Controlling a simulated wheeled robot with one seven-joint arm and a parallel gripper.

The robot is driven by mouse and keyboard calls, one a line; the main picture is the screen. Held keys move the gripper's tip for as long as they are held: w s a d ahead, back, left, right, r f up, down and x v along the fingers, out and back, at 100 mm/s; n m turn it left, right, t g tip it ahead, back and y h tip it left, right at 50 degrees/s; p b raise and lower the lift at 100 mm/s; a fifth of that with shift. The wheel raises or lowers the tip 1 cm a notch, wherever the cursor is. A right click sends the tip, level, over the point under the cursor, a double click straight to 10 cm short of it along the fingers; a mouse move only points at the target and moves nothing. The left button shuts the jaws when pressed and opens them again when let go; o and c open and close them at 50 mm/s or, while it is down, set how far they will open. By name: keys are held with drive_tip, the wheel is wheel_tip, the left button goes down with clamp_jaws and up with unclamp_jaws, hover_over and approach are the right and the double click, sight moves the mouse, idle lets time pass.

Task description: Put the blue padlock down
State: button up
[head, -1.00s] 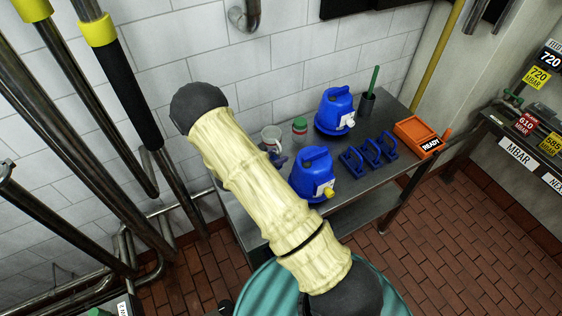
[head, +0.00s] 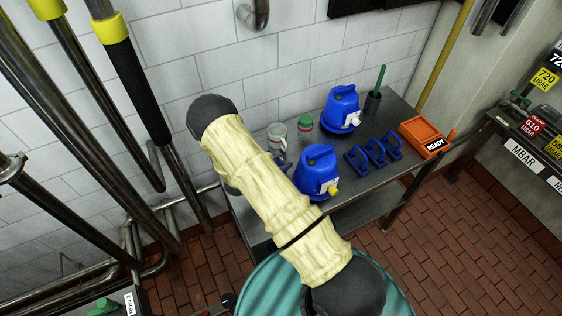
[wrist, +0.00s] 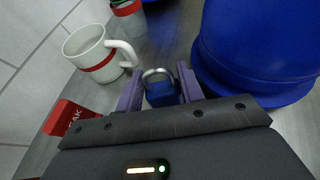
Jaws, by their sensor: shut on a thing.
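In the wrist view, the blue padlock (wrist: 161,93) is between the two purple fingers of my gripper (wrist: 159,88), which is shut on it. Its silver shackle points away from the gripper. The steel table (wrist: 158,45) shows beyond it; I cannot tell whether the padlock touches the table. In the head view my arm covers most of the gripper, and the padlock cannot be made out clearly.
A white mug (wrist: 92,52) with a red band stands left of the padlock, and a large blue container (wrist: 258,55) close on the right. In the head view, blue loop-shaped pieces (head: 373,154) and an orange box (head: 424,137) stand further right.

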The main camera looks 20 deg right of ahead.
drive_tip(key=shift+f, duration=0.2)
drive_tip(key=o, duration=1.1)
drive_tip(key=shift+r, duration=0.15)
drive_tip(key=shift+a+r, duration=0.1)
drive_tip(key=b+v, duration=0.3)
drive_tip(key=v, duration=0.8)
drive_tip(key=shift+s+a+r, duration=0.15)
drive_tip(key=shift+s+a, duration=0.1)
drive_tip(key=shift+s, duration=0.05)
